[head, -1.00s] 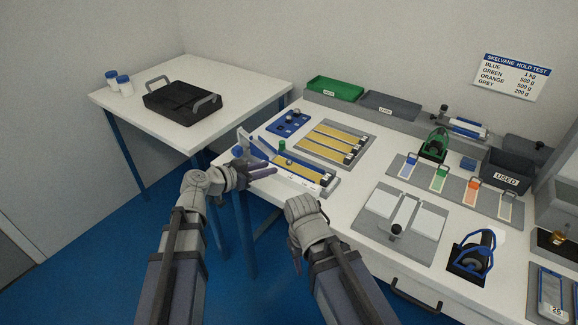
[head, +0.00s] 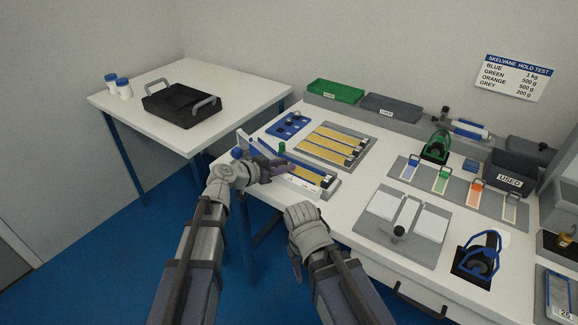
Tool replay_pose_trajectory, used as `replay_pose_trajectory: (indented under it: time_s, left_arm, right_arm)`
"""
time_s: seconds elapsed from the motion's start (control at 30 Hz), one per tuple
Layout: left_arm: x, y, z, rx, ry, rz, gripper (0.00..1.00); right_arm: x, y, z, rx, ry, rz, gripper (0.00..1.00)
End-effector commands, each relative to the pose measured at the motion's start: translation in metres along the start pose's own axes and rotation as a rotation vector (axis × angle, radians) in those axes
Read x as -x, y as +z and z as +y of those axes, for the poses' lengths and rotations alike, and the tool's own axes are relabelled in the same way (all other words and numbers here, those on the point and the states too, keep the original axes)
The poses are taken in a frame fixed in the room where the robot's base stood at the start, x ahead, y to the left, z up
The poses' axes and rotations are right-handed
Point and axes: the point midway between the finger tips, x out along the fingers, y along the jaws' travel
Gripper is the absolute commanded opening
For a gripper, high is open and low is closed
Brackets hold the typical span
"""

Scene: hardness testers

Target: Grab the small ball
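A small blue ball (head: 237,153) shows at the left end of the blue-and-grey device at the table's front-left corner, just behind my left wrist. I cannot tell whether it is loose or a knob on the device. My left gripper (head: 283,166) is over the device (head: 329,188), with its dark fingers to the right of the ball and apart from it. Whether the fingers are open is too small to tell. My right arm's wrist is at the table's front edge; its gripper (head: 296,268) is low and mostly hidden.
A green cylinder (head: 282,147) stands behind my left gripper. A tray of yellow strips (head: 355,132), a blue holed block (head: 289,124) and a grey plate with white pads (head: 377,205) lie around. A side table (head: 132,85) carries a black tray (head: 180,107).

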Motion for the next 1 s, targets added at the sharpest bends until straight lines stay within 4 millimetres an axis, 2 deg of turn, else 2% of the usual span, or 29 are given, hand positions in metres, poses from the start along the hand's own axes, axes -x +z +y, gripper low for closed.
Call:
replay_pose_trajectory:
  time_s: [0.07, 0.3, 0.8, 1.0]
  left_arm:
    - [0.0004, -0.0001, 0.0000, 0.000, 0.000, 0.000, 0.28]
    - [0.0005, 0.0000, -0.0002, 0.000, 0.000, 0.000, 0.01]
    - [0.0008, -0.0006, -0.0003, 0.000, 0.000, 0.000, 0.00]
    - [0.0040, -0.0094, -0.0002, 0.000, 0.000, 0.000, 0.00]
  right_arm:
    - [0.0002, 0.0000, 0.0000, 0.000, 0.000, 0.000, 0.50]
    - [0.0002, 0.0000, 0.0000, 0.000, 0.000, 0.000, 0.50]
    - [0.0008, 0.0001, 0.0001, 0.000, 0.000, 0.000, 0.50]
    - [0.0101, 0.0006, 0.0010, 0.000, 0.000, 0.000, 0.50]
